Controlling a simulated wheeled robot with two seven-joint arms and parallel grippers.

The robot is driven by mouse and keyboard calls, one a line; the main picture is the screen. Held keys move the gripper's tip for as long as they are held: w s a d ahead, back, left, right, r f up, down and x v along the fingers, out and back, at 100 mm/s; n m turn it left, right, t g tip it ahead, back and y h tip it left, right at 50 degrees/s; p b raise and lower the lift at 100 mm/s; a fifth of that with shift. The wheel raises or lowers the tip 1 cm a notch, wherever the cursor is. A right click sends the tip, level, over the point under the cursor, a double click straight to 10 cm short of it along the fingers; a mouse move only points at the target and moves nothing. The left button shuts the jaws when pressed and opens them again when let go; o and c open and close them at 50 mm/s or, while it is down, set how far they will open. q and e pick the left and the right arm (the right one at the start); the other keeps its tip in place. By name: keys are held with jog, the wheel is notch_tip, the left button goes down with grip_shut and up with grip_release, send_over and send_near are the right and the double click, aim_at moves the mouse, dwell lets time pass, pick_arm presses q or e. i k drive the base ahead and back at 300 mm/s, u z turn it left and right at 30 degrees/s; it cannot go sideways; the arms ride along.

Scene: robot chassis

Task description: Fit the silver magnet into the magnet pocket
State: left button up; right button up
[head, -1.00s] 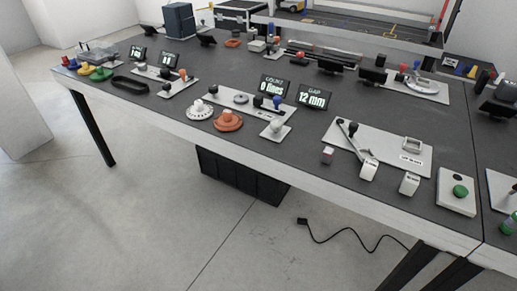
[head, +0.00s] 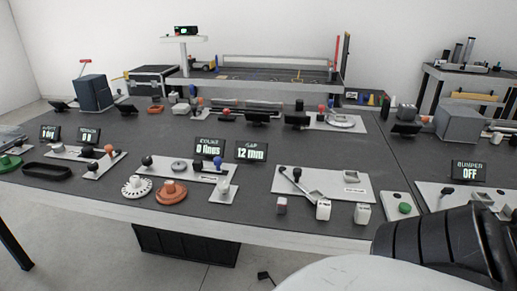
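I cannot tell for certain which piece is the silver magnet. Small blocks lie at the table's front edge: one with a reddish top (head: 282,205) and two pale blocks with tiny dark markings, a left pale block (head: 323,210) and a right pale block (head: 362,214). Behind them is a light plate (head: 325,179) with a dark-knobbed lever (head: 298,178) and a raised square frame (head: 351,176), which may be the magnet pocket; its label is too small to read. Neither gripper's fingers show. A black ribbed part and a pale part at the bottom right appear to be my own.
The GAP display (head: 252,151) reads 12 mm and the COUNT display (head: 209,148) reads 0. A green-button box (head: 402,206) stands right of the blocks. An orange dial (head: 171,193) and white dial (head: 136,188) lie left. The BUMPER display (head: 469,171) reads OFF.

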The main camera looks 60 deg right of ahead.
aim_at(313, 195)
jog(key=i, duration=1.2)
jog(key=z, duration=2.35)
